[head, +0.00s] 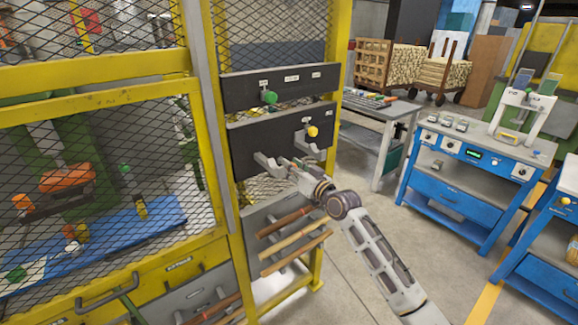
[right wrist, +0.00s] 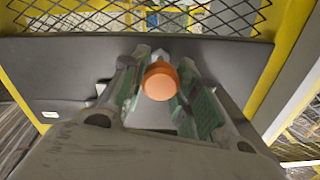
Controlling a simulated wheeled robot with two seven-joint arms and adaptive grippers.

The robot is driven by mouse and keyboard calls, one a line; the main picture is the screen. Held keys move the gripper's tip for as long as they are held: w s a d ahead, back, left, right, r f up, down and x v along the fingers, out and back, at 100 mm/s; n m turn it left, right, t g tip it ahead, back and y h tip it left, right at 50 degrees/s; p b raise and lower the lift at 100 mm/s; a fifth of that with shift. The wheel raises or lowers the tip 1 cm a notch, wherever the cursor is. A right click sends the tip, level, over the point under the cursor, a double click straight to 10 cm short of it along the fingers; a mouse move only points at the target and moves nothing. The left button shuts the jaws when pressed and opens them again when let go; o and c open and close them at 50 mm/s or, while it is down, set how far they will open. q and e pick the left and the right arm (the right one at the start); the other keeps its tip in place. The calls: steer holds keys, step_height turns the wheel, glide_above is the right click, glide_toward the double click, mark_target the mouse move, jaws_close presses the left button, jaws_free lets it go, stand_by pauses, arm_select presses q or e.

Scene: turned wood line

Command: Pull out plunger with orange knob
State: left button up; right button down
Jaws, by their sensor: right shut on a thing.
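The orange knob (right wrist: 160,82) faces the camera in the right wrist view, between the two green-padded fingers of my right gripper (right wrist: 163,98). The right gripper is shut on it. In the head view the right gripper (head: 281,166) is at the lower part of a dark panel (head: 245,143) on the yellow frame, and the orange knob cannot be made out there. The plunger's shaft behind the knob is hidden. My left gripper is not in view.
A green knob (head: 269,97) on the upper panel and a yellow knob (head: 313,131) sit close above my right gripper. Wooden rods (head: 295,237) lie on arms below it. A yellow mesh guard (head: 95,75) stands left. Blue workbenches (head: 455,190) stand right, with open floor between.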

steer(key=c, duration=1.4)
jaws_free()
steer(key=shift+f, duration=0.2)
steer(key=shift+c, duration=0.2)
steer(key=o, duration=0.4)
steer(key=shift+s+d+r, duration=0.2)
steer(key=shift+c, duration=0.2)
steer(key=shift+w+a, duration=0.1)
steer(key=v, duration=1.2)
